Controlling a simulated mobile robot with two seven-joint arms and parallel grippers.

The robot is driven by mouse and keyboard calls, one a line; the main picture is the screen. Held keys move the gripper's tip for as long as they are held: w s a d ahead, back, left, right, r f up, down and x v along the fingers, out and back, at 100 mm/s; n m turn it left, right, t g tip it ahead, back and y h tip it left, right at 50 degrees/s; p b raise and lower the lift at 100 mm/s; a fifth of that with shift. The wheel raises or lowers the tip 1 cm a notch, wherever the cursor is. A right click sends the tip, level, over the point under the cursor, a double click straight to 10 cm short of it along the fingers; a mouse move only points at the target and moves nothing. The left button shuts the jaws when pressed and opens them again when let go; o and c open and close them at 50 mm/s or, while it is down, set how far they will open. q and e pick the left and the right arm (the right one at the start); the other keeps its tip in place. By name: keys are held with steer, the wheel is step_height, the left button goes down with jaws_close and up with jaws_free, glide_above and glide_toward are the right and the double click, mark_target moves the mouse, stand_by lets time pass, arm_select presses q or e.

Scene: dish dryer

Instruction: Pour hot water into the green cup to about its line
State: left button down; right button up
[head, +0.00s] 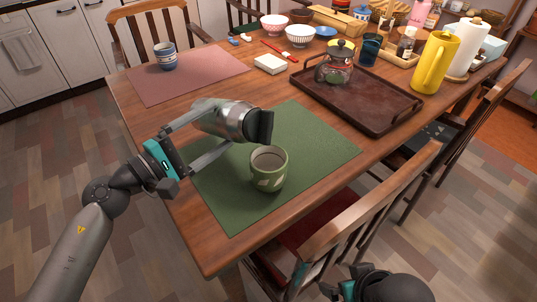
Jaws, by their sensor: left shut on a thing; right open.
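The green cup (268,170) stands upright on the green placemat (315,143), with pale patches on its side. Its inside looks grey-brown; I cannot make out a water level or the line. My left gripper (204,130) is shut on a silver metal flask (225,118) with a dark end piece. The flask is tipped nearly onto its side, its dark end pointing right, just above and behind the cup. I see no clear stream of water. My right gripper (345,290) is partly in view at the bottom edge, open, away from the table; its fingertips are hard to see.
A dark tray (385,113) with a glass teapot (340,62) stands to the right. A pink placemat (190,78) holds a blue cup (166,57). A chair (350,205) stands against the near edge.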

arm_select(q)
steer(key=shift+r, duration=0.4)
steer(key=shift+m, duration=0.3)
steer(key=shift+r, duration=0.1)
stand_by(0.5)
steer(key=shift+d+r+m, duration=0.1)
steer(key=shift+r+m, duration=0.05)
steer(key=shift+m, duration=0.25)
stand_by(0.5)
steer(key=shift+s+r, duration=0.1)
stand_by(0.6)
